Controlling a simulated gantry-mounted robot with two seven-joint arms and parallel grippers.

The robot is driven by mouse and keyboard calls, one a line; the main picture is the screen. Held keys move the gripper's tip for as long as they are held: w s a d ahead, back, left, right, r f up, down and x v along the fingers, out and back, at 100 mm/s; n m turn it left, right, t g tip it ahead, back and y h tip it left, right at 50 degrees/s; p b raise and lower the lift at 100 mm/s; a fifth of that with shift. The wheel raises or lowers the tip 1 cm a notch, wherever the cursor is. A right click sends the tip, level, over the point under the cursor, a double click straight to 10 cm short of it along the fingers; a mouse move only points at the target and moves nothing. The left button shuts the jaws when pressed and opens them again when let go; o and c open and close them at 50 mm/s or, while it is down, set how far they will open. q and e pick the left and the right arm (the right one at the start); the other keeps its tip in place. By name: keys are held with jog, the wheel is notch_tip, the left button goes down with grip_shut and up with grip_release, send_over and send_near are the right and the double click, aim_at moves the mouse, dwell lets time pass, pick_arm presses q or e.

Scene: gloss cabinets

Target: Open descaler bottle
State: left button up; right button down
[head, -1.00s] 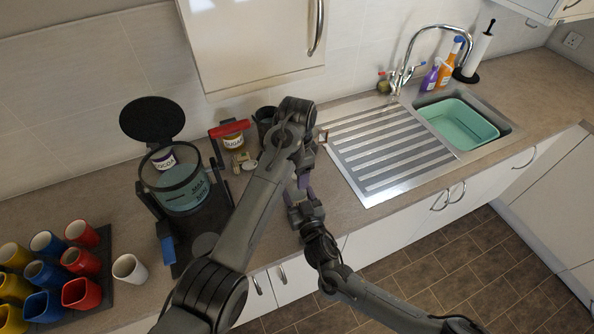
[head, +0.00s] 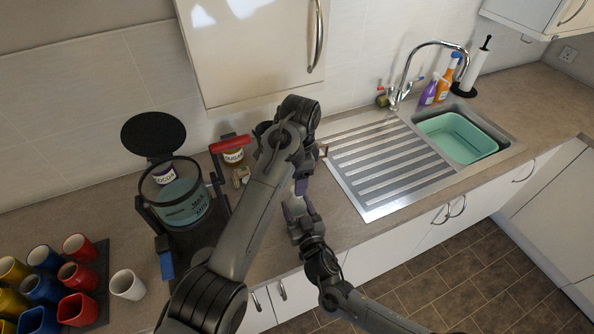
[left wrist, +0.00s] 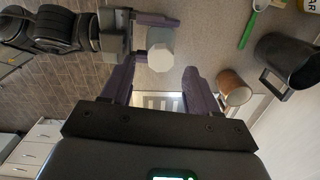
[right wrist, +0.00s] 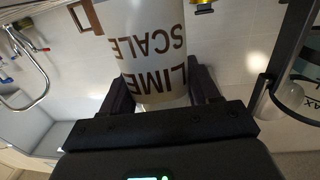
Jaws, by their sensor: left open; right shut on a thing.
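A white bottle (right wrist: 150,45) lettered LIME SCALE fills the middle of the right wrist view, its lettering upside down there. My right gripper (right wrist: 160,85) is shut on it. In the head view this gripper (head: 299,198) is in front of the counter edge, below my left gripper. A pale, many-sided cap (left wrist: 160,57) shows in the left wrist view. My left gripper (left wrist: 160,80) is open; its two purple fingers point toward the cap, which lies between them in the picture. I cannot tell whether they touch it. My left arm hides part of this in the head view.
Cups (head: 75,275) fill a dark tray at far left. A draining board (head: 395,165) and sink with green basin (head: 458,137) are right. A brown mug (left wrist: 233,88) is nearby.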

pick_arm(q)
jog(key=m, duration=0.1)
jog(key=f+m, duration=0.1)
jog(key=m, duration=0.1)
jog(key=shift+s+a+f, duration=0.25)
jog(key=shift+a, duration=0.05)
jog(key=shift+a+m+g+y, duration=0.15)
jog(key=shift+m+g+y, duration=0.15)
jog(key=shift+m, duration=0.9)
jog(key=m, duration=0.3)
jog(key=shift+r, duration=0.1)
jog(key=shift+r+m, duration=0.35)
jog(key=shift+m, duration=0.65)
jog(key=r, duration=0.1)
jog(key=r+m, duration=0.1)
jog(key=d+r+h, duration=0.1)
jog(key=shift+w+r+m, duration=0.3)
jog(key=shift+w, duration=0.05)
send_over(297, 210)
jog(key=w, duration=0.3)
jog(key=shift+s+f, duration=0.15)
jog(key=shift+f, duration=1.7)
jog(key=shift+s+f, duration=0.1)
jog(key=shift+f, duration=1.7)
